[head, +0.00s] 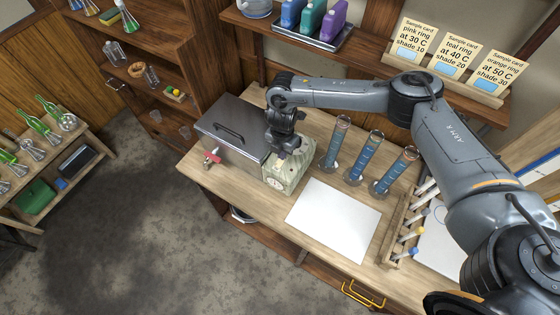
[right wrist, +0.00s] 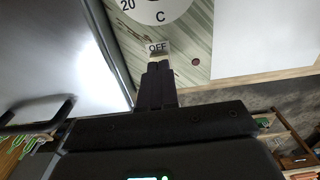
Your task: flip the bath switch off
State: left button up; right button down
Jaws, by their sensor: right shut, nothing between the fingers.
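The bath (head: 228,128) is a grey metal box with a lid and handle at the left of the bench. Its pale green control box (head: 290,176) stands against its right side, with a round white dial on the front. In the right wrist view the control panel (right wrist: 172,68) shows part of the dial, an OFF label (right wrist: 157,47) and a small dark red spot. My right gripper (head: 283,153) is over the control box, shut and empty. In the right wrist view its fingertips (right wrist: 158,65) are right by the OFF label and cover what lies there; I cannot make out the switch lever or contact.
A red-handled tap (head: 212,158) is on the bath's front. Blue-filled cylinders (head: 333,150) stand right of the control box, near my right arm. A white sheet (head: 333,221) lies in front. A rack with coloured-tipped sticks (head: 405,235) is at the right.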

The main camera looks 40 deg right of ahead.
jog(key=shift+f, duration=0.25)
dwell(0.6)
jog(key=shift+f+b, duration=0.5)
jog(key=shift+f, duration=0.15)
dwell(0.3)
notch_tip(320, 180, up, 3)
jog(key=p, duration=0.2)
jog(key=shift+f+p, duration=0.1)
jog(key=shift+p, duration=0.25)
notch_tip(320, 180, up, 4)
jog(key=p, duration=0.4)
